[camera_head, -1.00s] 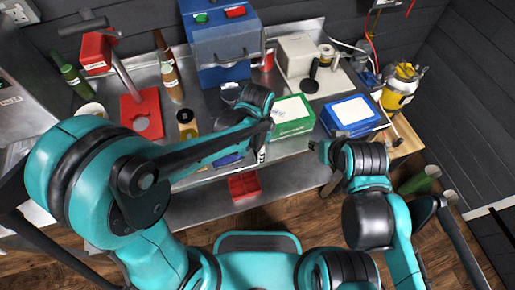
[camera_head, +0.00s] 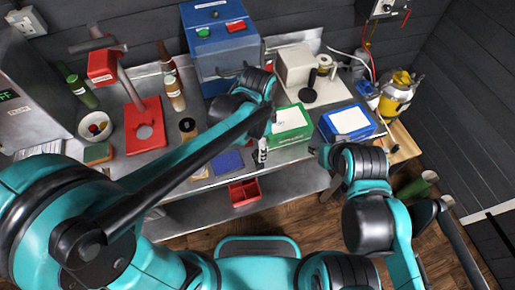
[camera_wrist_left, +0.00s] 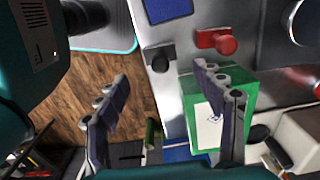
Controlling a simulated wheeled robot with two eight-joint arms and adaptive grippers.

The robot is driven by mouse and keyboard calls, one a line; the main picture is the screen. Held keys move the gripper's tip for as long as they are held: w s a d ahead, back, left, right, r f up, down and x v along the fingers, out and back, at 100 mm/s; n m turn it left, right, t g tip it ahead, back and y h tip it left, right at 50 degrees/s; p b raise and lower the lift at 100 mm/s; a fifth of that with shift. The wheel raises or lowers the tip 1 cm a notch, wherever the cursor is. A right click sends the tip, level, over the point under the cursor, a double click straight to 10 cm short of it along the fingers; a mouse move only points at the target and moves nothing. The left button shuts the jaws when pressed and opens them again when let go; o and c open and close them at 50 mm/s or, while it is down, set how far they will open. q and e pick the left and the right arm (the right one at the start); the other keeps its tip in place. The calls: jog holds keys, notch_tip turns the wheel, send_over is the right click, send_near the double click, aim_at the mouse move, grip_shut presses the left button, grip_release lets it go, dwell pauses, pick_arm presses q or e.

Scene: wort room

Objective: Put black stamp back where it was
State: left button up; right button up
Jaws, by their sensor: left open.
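The black stamp (camera_wrist_left: 160,57) is on the steel table near its front edge in the left wrist view, beside a red stamp (camera_wrist_left: 215,40). In the head view a small black and white shape (camera_head: 262,150), probably this stamp, shows left of the green box (camera_head: 290,124). My left gripper (camera_wrist_left: 160,100) is open and empty, its two fingers spread, with the black stamp beyond the fingertips. In the head view this gripper (camera_head: 270,118) is over the table beside the green box. My right gripper (camera_head: 316,148) is by the table's front edge; its fingers are not clear.
A blue ink pad (camera_head: 228,162) lies left of the stamp. A blue box (camera_head: 348,122) sits right of the green one. A red stand (camera_head: 145,135), a bowl (camera_head: 96,126) and bottles occupy the left. A red tray (camera_head: 245,192) is below the front edge.

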pick_arm(q)
jog(key=shift+r, duration=1.45)
jog(key=s+a+r+n+t, duration=0.2)
jog(key=a+n+t, duration=0.1)
jog(key=a+n, duration=0.4)
jog(key=s+a+r+n+t, duration=0.1)
jog(key=s+a+n+t, duration=0.2)
jog(key=a+n, duration=0.4)
jog(key=a+t, duration=0.1)
jog(key=a, duration=0.2)
jog(key=shift+a+r, duration=0.35)
jog(key=shift+a, duration=0.05)
notch_tip(320, 180, down, 5)
jog(key=b, duration=0.4)
jog(key=shift+s+b, duration=0.1)
jog(key=shift+b, duration=0.2)
